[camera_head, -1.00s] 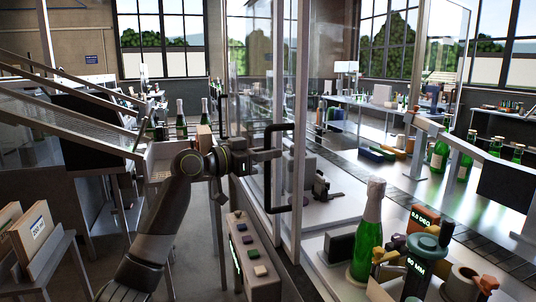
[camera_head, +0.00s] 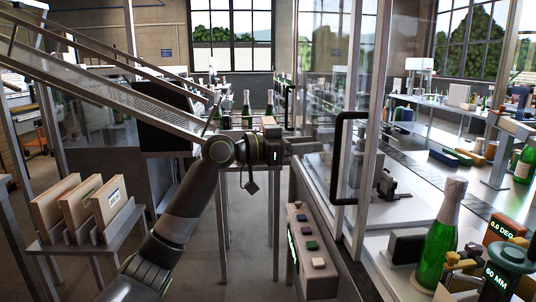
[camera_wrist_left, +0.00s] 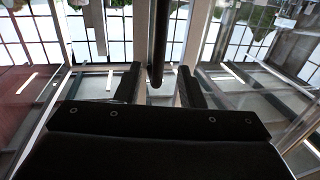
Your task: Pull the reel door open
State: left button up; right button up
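The reel door (camera_head: 318,75) is a tall clear panel in a grey metal frame at the middle right of the head view. I cannot tell whether it is ajar. Its black C-shaped handle (camera_head: 337,165) stands upright on it. My left gripper (camera_head: 318,147) is just left of the handle's long bar, at about mid-height, and appears apart from it. In the left wrist view, the two fingers of my left gripper (camera_wrist_left: 158,88) are spread. The dark handle bar (camera_wrist_left: 158,45) shows in line with the gap between them. My right gripper is not in view.
A button panel (camera_head: 310,250) stands below the left gripper. A green bottle (camera_head: 436,250) with a foil top stands on the bench at right, beside gauges (camera_head: 498,270). Open floor lies under the left arm.

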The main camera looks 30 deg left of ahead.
pick_arm(q)
jog(key=b+v, duration=0.2)
jog(key=v, duration=0.7)
jog(key=shift+s+b, duration=0.15)
jog(key=shift+b, duration=0.2)
jog(key=shift+a, duration=0.1)
